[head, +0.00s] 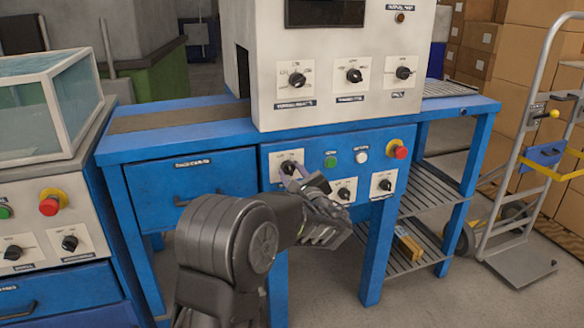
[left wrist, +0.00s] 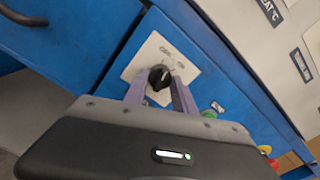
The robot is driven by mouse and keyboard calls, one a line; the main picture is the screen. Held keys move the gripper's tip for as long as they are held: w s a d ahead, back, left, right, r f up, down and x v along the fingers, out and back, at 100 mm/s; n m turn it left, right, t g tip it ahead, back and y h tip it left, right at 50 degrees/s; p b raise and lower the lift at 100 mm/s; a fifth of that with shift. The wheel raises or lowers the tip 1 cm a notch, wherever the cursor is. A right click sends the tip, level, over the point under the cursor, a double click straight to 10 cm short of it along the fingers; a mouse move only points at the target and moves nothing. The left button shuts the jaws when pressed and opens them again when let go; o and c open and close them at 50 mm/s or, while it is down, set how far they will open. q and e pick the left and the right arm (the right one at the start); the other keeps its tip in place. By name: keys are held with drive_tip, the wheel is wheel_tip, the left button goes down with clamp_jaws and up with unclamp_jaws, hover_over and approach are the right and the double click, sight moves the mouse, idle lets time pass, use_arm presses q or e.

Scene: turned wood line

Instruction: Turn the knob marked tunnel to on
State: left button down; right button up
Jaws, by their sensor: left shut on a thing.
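A black knob (left wrist: 159,77) on a square cream plate (left wrist: 148,52) shows in the left wrist view, with small markings above it. In the head view the plate (head: 284,157) sits at the upper left of the blue front panel, left of a green button. My left gripper (left wrist: 160,88) has its two purple fingers on either side of this knob and is shut on it. In the head view my left gripper (head: 295,174) hides part of the knob. I cannot read the plate's name or which mark the knob points to. My right gripper is out of view.
More knobs sit lower on the blue panel (head: 343,190) (head: 383,185) and on the cream housing (head: 295,79) above. A green button (head: 330,162), a white button (head: 361,157) and a red stop button (head: 398,152) are nearby. A blue drawer (head: 195,188) lies left.

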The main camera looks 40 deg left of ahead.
use_arm(q)
drive_tip(key=m+p, duration=0.6)
drive_tip(key=p, duration=0.1)
drive_tip(key=shift+r, duration=0.25)
drive_tip(key=shift+f+m+p, duration=0.25)
drive_tip(key=shift+m+p, duration=1.15)
drive_tip(key=shift+m, duration=0.1)
drive_tip(key=c, duration=1)
unclamp_jaws()
drive_tip(key=p+v, duration=0.1)
drive_tip(key=v, duration=0.6)
drive_tip(key=shift+s+d, duration=0.25)
drive_tip(key=shift+d, duration=0.1)
